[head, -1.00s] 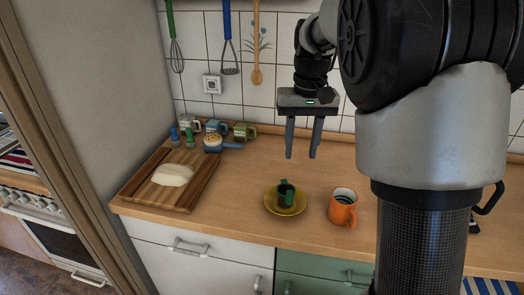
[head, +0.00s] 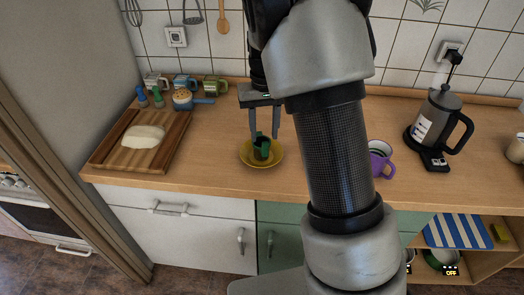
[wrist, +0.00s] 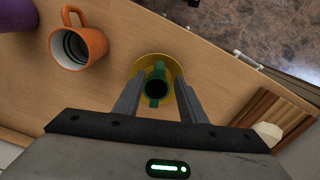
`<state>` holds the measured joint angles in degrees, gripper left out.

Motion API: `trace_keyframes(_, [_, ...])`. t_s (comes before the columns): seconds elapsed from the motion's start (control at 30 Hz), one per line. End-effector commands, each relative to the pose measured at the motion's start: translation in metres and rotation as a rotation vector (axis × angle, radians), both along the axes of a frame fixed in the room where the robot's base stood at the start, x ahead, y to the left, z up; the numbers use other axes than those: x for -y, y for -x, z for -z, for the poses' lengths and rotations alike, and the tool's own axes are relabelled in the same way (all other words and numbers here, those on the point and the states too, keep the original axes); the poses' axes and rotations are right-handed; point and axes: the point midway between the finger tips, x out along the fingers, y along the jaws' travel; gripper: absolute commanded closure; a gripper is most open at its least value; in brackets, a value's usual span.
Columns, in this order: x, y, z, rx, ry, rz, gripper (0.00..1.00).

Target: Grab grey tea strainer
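A small green cup-like piece (head: 262,150) with a dark inside and green tabs stands on a yellow saucer (head: 246,158) on the wooden counter. In the wrist view the green piece (wrist: 156,86) shows between my fingers, with the saucer (wrist: 160,58) around it. I see no clearly grey strainer; I cannot tell whether this piece is the tea strainer. My gripper (head: 264,136) is open and points down at it, its fingertips near the piece's top. It also shows open in the wrist view (wrist: 160,80), with nothing visibly held.
An orange mug (wrist: 78,46) stands beside the saucer, hidden behind my arm in the head view. A cutting board (head: 112,155) with dough is left. Small mugs (head: 184,82) stand behind.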

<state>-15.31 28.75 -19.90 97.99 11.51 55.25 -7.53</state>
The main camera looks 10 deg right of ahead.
Motion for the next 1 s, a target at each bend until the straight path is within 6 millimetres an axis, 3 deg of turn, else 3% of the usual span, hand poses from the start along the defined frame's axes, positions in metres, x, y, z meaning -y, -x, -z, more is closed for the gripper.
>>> trace_keyframes(0.33, [0.002, 0.004, 0.045, -0.003, 0.002, 0.001, 0.62])
trace_keyframes(0.67, [0.001, 0.003, 0.052, 0.000, 0.001, 0.001, 0.62])
trace_keyframes(0.87, [0.001, 0.003, 0.051, 0.000, 0.001, 0.001, 0.96])
trace_keyframes(1.0, [0.001, 0.003, 0.051, 0.001, 0.001, 0.001, 1.00])
